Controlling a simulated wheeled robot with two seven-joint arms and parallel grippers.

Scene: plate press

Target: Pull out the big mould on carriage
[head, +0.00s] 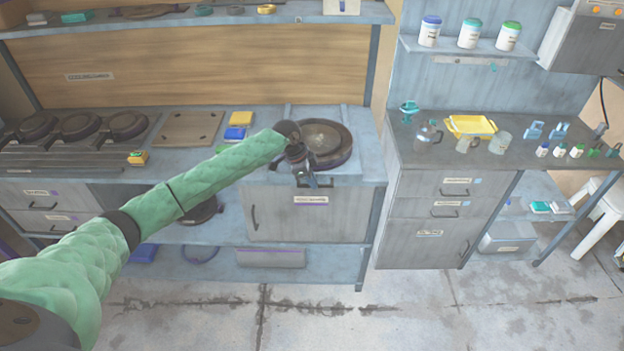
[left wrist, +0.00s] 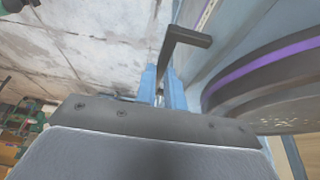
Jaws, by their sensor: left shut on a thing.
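The big mould (head: 325,140) is a round, dark, shallow disc at the right end of the left bench. In the left wrist view its curved side (left wrist: 270,75) with a purple stripe fills the right edge. A dark angled handle (left wrist: 188,38) stands at the front of it. My left gripper (head: 307,180) is at the bench's front edge, just in front of the mould. Its two blue fingers (left wrist: 162,88) are shut on the handle's lower part. The carriage under the mould is mostly hidden by the mould and my gripper. My right gripper is not in view.
A drawer cabinet (head: 310,212) sits below the bench edge. Several round dark moulds (head: 80,125) lie at the bench's left end, with a wooden board (head: 188,128) between. The right counter (head: 440,150) holds jugs and bottles. The floor (head: 330,310) in front is clear.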

